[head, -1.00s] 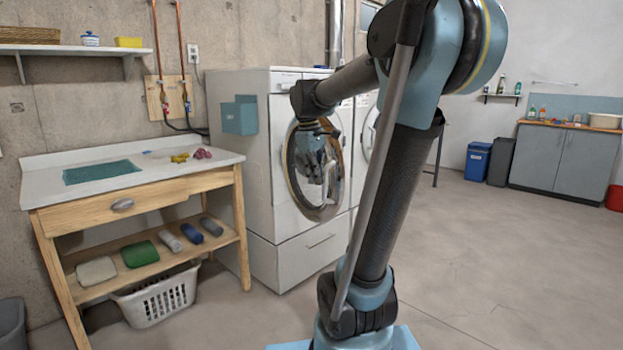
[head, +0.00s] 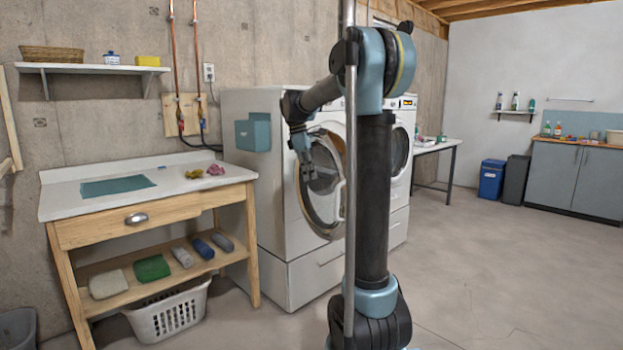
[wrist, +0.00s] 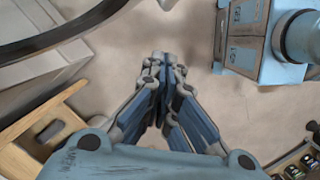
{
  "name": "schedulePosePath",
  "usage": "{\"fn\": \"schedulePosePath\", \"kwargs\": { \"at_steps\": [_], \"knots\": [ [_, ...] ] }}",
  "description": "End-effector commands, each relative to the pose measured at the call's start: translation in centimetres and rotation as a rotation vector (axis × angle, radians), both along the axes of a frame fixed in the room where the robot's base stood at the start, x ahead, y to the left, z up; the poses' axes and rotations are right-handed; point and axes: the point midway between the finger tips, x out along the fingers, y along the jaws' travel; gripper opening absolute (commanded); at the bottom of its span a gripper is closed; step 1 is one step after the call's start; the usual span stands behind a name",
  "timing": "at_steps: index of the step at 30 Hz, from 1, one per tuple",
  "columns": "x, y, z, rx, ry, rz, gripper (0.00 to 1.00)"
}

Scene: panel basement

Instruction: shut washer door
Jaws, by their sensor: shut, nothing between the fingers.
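The white washer (head: 262,215) stands left of centre in the head view. Its round door, with a chrome ring (head: 318,222) and dark glass, appears to stand somewhat out from the front; my arm hides its right side, so the exact angle cannot be told. My gripper (head: 310,174) is in front of the door glass in the head view; whether it touches cannot be told. In the wrist view my gripper (wrist: 163,62) is shut and empty, pointing over bare floor. A dark curved rim, likely the door (wrist: 65,32), crosses the top left, apart from the fingertips.
A wooden table (head: 155,222) with a white top stands left of the washer, a laundry basket (head: 168,312) under it. A second front-loading machine (head: 399,160) stands to the right. The floor (head: 480,270) at the right is open.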

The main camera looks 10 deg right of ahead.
Motion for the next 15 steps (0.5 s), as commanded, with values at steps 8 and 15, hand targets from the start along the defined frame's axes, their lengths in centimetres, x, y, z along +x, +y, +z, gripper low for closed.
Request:
{"fn": "schedulePosePath", "kwargs": {
  "at_steps": [8, 15],
  "knots": [
    [-0.3, -1.2, -4.8, 0.0, -0.001, -0.003, 0.0],
    [-0.8, -3.0, -7.5, 0.0, 0.0, -0.006, 0.0]
  ]
}}
